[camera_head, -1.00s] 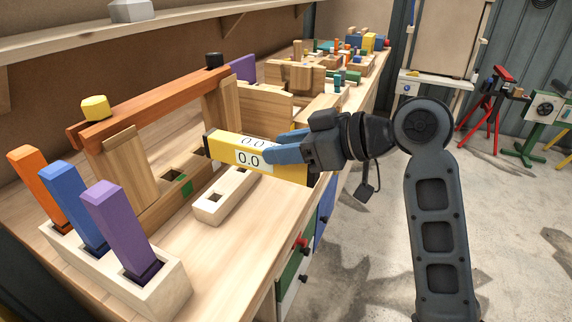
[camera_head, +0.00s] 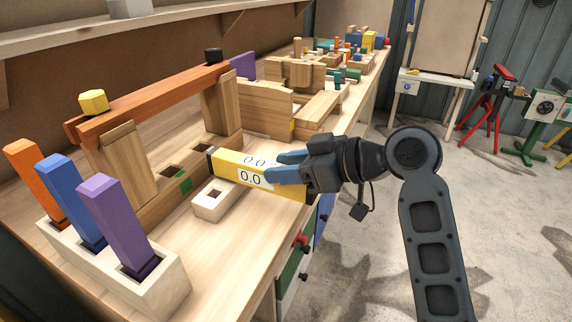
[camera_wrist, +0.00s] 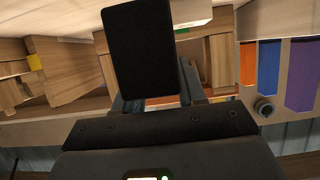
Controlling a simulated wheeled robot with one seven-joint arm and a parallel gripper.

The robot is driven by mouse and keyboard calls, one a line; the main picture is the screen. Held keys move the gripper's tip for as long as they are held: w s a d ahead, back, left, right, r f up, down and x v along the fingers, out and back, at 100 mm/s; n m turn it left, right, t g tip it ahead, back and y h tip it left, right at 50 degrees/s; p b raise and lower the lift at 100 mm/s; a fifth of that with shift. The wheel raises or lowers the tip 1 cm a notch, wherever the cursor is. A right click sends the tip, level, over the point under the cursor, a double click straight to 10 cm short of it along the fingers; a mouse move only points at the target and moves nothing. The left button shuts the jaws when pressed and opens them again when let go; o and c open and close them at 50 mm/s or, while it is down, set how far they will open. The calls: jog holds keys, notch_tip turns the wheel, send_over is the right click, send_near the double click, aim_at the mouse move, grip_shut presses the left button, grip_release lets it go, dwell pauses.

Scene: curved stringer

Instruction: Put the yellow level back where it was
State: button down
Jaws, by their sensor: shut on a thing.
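The yellow level (camera_head: 232,172) has black end caps and readouts showing 0.0. My gripper (camera_head: 288,167), with blue fingers, is shut on it near its right end in the head view. The level lies roughly horizontal and hides the far part of a pale wooden block (camera_head: 208,206) with a square hole in it. I cannot tell whether the level touches that block or hangs above it.
A pale holder (camera_head: 165,292) with orange, blue and purple bars stands at front left. Behind is a wooden frame with an orange beam (camera_head: 150,102), a yellow knob (camera_head: 94,101) and a black knob (camera_head: 214,55). Wooden blocks (camera_head: 265,110) stand behind the level.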

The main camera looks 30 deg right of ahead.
jog(key=c, duration=0.6)
grip_release()
jog(key=shift+c, duration=0.2)
jog(key=shift+r+p, duration=0.35)
jog(key=shift+r, duration=0.05)
jog(key=shift+s+d+r, duration=0.1)
jog(key=shift+d+r, duration=0.05)
jog(key=shift+r, duration=0.2)
jog(key=v, duration=1.1)
jog(key=shift+s, duration=0.3)
jog(key=shift+d, duration=0.1)
